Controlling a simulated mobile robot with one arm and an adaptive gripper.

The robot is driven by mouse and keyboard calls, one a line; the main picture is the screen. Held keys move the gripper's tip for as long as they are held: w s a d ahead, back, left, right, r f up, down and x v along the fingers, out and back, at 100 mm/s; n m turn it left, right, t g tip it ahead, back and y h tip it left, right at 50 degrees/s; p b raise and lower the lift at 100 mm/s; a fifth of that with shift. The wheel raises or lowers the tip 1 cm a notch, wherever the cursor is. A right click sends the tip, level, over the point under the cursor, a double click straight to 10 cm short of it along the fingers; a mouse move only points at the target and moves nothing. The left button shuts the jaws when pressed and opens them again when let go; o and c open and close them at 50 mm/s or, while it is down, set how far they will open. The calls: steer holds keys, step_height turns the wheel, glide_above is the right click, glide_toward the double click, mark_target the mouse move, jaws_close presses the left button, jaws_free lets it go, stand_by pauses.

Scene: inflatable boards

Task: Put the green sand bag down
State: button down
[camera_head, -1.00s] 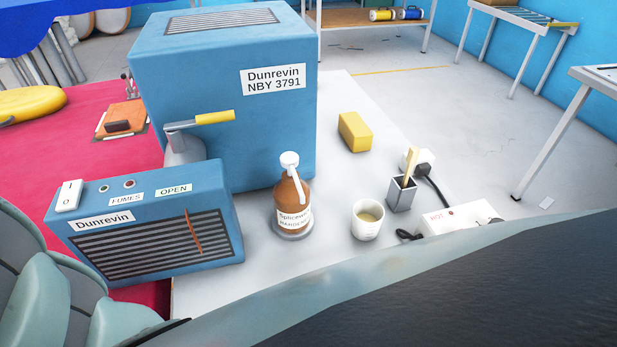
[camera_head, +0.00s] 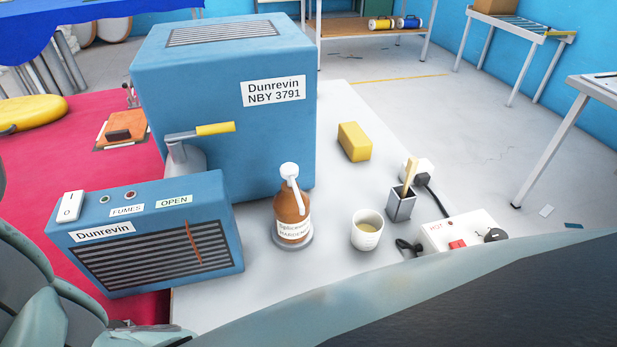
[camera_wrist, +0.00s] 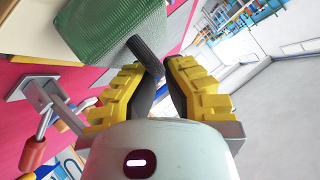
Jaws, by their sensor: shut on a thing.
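The green sand bag (camera_wrist: 105,22) shows at the top left of the wrist view, a green textured body with a dark handle (camera_wrist: 147,54). My gripper (camera_wrist: 160,72), with yellow-backed fingers and dark pads, is shut on this handle. The bag lies beyond the fingertips, and its far part is cut off by the frame edge. A pink-red surface shows behind and beside it; I cannot tell whether the bag touches it. Neither the bag nor my gripper can be made out in the head view.
A pale bench (camera_head: 330,270) holds a blue cabinet (camera_head: 215,100), blue vented box (camera_head: 150,235), brown bottle (camera_head: 291,212), white cup (camera_head: 366,230), yellow block (camera_head: 354,141) and white control box (camera_head: 462,232). A red mat (camera_head: 75,180) lies at left. A red-handled metal part (camera_wrist: 35,150) shows in the wrist view.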

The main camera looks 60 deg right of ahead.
steer(key=shift+a+r, duration=0.1)
steer(key=c, duration=1.1)
jaws_free()
steer(key=shift+c, duration=0.2)
steer(key=shift+d+r, duration=0.25)
steer(key=shift+d, duration=0.2)
steer(key=p+v, duration=0.3)
steer(key=v, duration=0.8)
steer(key=shift+p, duration=0.35)
